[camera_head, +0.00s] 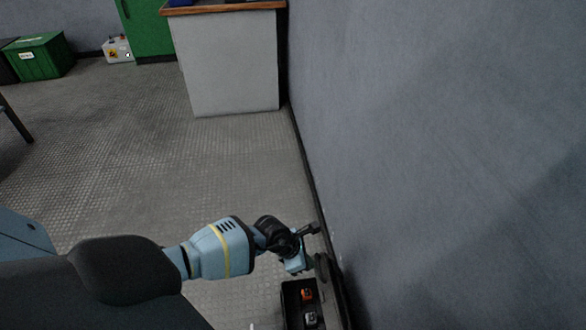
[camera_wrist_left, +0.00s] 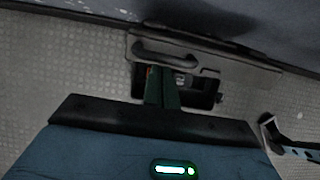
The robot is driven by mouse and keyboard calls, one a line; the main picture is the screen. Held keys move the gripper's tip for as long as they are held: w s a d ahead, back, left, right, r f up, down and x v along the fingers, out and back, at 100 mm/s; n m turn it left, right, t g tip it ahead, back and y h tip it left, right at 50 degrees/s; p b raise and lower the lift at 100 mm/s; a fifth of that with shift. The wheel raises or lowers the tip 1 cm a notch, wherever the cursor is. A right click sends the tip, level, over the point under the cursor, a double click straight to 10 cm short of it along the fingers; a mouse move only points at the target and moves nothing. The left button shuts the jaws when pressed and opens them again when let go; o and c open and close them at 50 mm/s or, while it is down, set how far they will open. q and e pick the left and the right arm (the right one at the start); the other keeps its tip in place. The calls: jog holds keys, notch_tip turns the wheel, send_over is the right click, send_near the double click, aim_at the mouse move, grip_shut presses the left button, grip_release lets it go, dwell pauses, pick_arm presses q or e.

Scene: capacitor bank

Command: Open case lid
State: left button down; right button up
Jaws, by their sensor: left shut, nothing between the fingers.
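The dark case (camera_head: 290,312) sits on the floor by the wall at the bottom of the head view. Its inside shows, with an orange item (camera_head: 307,295) and a grey item (camera_head: 310,318) in it. The lid (camera_head: 332,296) stands raised on the wall side. In the wrist view the lid's handle (camera_wrist_left: 165,54) shows above the case opening (camera_wrist_left: 205,92). My left gripper (camera_wrist_left: 163,82) is shut and empty, its fingers in front of the opening and below the handle. Whether they touch the case, I cannot tell. My right gripper is not in view.
The grey wall (camera_head: 440,150) rises close on the right of the case. A grey cabinet (camera_head: 230,65) with a wooden top stands farther back. A green crate (camera_head: 40,57) and a small grey box (camera_head: 117,50) are far left. The floor (camera_head: 150,150) between is clear.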

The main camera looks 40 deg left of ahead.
aim_at(325, 266)
pick_arm(q)
jog(key=w+d, duration=0.1)
jog(key=w, duration=0.1)
jog(key=w+d+r, duration=0.1)
jog(key=d, duration=0.1)
jog(key=shift+w+d+r, duration=0.15)
jog(key=shift+w+r, duration=0.05)
jog(key=shift+w, duration=0.2)
jog(key=shift+w+d, duration=0.3)
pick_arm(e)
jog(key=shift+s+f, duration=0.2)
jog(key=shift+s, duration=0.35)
pick_arm(q)
jog(key=shift+r, duration=0.15)
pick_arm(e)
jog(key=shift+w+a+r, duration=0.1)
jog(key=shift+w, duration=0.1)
